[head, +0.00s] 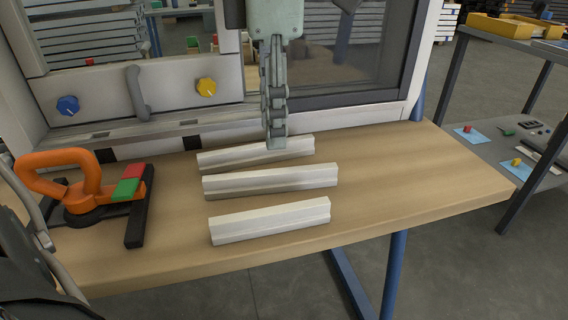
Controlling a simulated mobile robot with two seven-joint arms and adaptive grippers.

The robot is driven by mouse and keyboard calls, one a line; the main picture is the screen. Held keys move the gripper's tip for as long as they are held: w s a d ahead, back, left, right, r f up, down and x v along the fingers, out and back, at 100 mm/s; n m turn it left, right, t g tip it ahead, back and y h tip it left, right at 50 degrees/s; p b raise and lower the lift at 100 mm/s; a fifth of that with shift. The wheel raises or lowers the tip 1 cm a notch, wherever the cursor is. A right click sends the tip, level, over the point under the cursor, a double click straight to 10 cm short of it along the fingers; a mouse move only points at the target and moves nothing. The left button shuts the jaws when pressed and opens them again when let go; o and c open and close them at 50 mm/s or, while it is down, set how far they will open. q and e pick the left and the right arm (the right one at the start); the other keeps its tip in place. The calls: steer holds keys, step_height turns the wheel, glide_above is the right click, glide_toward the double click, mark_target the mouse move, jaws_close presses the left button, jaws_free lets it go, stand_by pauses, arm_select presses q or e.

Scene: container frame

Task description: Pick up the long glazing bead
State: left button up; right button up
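Three pale glazing beads lie roughly parallel on the wooden bench. The middle bead (270,181) looks the longest; the far bead (235,157) and the front bead (270,220) look somewhat shorter. My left gripper (276,143) hangs down from the top of the view, seen edge-on. Its tips overlap the upper edge of the far bead in the picture, and whether they touch it is unclear. One finger hides the other, so its opening does not show. I do not see my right gripper.
The bench (420,190) has free wood right of the beads. A white window frame (355,115) rises behind. A grey side table (500,160) stands at right.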

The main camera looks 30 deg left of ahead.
mark_target(272, 172)
arm_select(q)
steer(key=shift+f, duration=0.4)
steer(key=f, duration=0.5)
steer(key=shift+s+a+f, duration=0.2)
steer(key=shift+f, duration=0.65)
arm_select(e)
steer(key=shift+w+a+r+t+y, duration=0.15)
steer(key=shift+w+a+t, duration=0.15)
steer(key=shift+w+a, duration=0.2)
steer(key=shift+w+a+r+t+y, duration=0.15)
steer(key=shift+w+a+t, duration=0.15)
steer(key=shift+w+a, duration=0.15)
arm_select(q)
steer(key=shift+c, duration=0.6)
jaws_close()
